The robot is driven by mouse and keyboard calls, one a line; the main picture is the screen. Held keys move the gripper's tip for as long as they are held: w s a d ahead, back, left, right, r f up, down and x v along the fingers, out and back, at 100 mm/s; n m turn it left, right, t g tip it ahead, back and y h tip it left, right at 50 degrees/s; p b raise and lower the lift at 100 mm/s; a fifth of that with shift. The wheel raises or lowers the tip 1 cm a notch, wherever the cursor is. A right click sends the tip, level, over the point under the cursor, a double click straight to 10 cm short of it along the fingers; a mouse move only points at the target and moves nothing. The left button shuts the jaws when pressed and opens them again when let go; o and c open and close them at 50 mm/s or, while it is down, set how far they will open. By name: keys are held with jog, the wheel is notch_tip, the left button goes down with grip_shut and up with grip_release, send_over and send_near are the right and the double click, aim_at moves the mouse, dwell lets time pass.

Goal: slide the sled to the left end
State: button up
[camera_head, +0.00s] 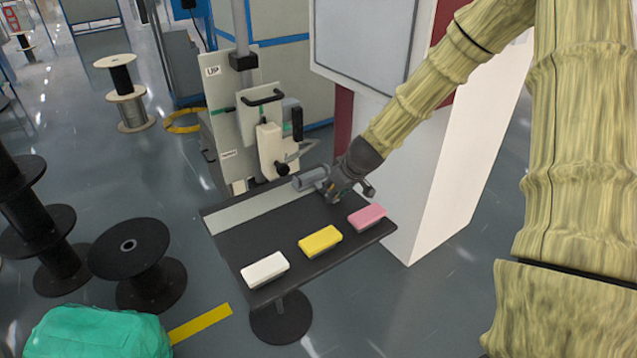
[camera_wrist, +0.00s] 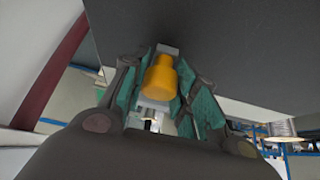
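In the wrist view an orange-yellow knob (camera_wrist: 160,78) on a small pale grey mount, possibly the sled's handle, lies between the green-padded fingers of my gripper (camera_wrist: 163,82). The pads lie close on both sides of the knob; I cannot tell whether they press on it. In the head view my gripper (camera_head: 333,190) is low over the back right part of the dark table (camera_head: 235,240), with a speck of yellow at its fingers. The sled's body cannot be made out there; my gripper hides that spot. A pale strip (camera_head: 255,212) runs along the table's back edge, left of my gripper.
A white block (camera_head: 265,269), a yellow block (camera_head: 320,241) and a pink block (camera_head: 367,216) lie along the table's front. A cream machine unit with a handle (camera_head: 272,150) stands behind the table. A white cabinet (camera_head: 455,160) stands at right. Black spools (camera_head: 135,262) stand at left.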

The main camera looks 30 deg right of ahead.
jog(key=shift+a, duration=0.1)
jog(key=shift+s+a+b, duration=0.15)
jog(key=shift+a, duration=1.55)
jog(key=shift+s+a+b, duration=0.1)
jog(key=shift+a+b, duration=0.05)
jog(key=shift+a, duration=1.65)
jog(key=shift+s+a, duration=0.2)
jog(key=shift+a, duration=3.25)
jog(key=shift+s+a+r+p, duration=0.15)
jog(key=shift+a+p, duration=0.1)
jog(key=shift+a, duration=1.45)
jog(key=shift+s+a+f+p, duration=0.1)
jog(key=shift+a+p, duration=0.1)
jog(key=shift+a, duration=1.5)
